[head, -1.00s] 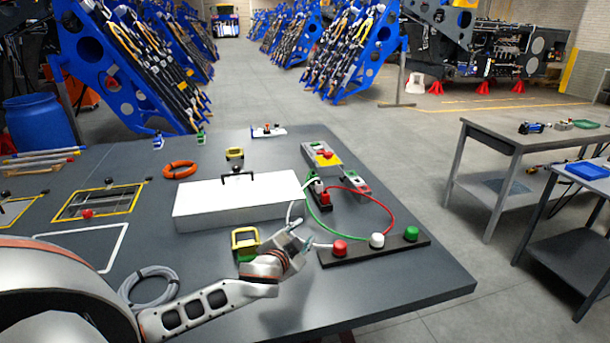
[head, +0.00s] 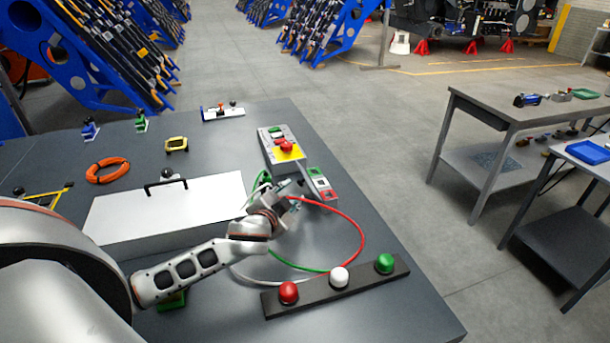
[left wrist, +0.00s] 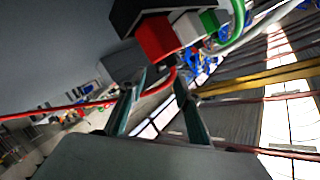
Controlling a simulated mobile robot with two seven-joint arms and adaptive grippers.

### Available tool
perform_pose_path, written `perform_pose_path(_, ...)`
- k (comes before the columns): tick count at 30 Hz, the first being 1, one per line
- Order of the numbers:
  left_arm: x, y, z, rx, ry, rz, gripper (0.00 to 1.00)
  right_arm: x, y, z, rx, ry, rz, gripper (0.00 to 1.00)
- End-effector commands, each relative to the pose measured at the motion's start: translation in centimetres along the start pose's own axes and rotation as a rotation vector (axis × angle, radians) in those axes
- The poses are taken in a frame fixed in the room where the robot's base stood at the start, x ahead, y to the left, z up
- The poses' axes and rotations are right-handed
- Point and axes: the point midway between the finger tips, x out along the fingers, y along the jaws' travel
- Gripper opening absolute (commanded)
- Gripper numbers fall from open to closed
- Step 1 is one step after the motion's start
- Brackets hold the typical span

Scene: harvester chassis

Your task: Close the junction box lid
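A long white box (head: 185,207) with a black handle (head: 165,185) on its flat top lies on the grey table; it seems the likeliest junction box, and its top looks flat and shut. My left gripper (head: 291,190) is just right of the box, beside the cable ends. In the left wrist view its two fingers (left wrist: 161,82) are apart with nothing clearly held. A dark block with red, white and green plugs (left wrist: 155,38) is just beyond the fingertips. A red cable (left wrist: 85,107) passes close behind the fingers. My right gripper is not in view.
A control box with a red button on yellow (head: 285,148) stands behind the gripper. An orange cable coil (head: 107,170) lies at the left.

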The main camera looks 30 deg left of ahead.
Motion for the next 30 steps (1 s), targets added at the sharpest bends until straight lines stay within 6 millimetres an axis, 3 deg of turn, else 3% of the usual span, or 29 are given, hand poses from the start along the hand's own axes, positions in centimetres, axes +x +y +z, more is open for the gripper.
perform_pose_path(18, 7.2, -0.1, 0.0, 0.0, 0.0, -0.001, 0.33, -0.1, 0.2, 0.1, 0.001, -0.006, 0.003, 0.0)
perform_pose_path(29, 7.7, 0.0, 0.0, 0.0, 0.0, 0.0, 0.33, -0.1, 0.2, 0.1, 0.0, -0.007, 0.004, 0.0)
perform_pose_path(30, 7.7, 0.0, 0.0, 0.0, 0.0, 0.0, 0.27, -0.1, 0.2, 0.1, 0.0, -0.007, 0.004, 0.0)
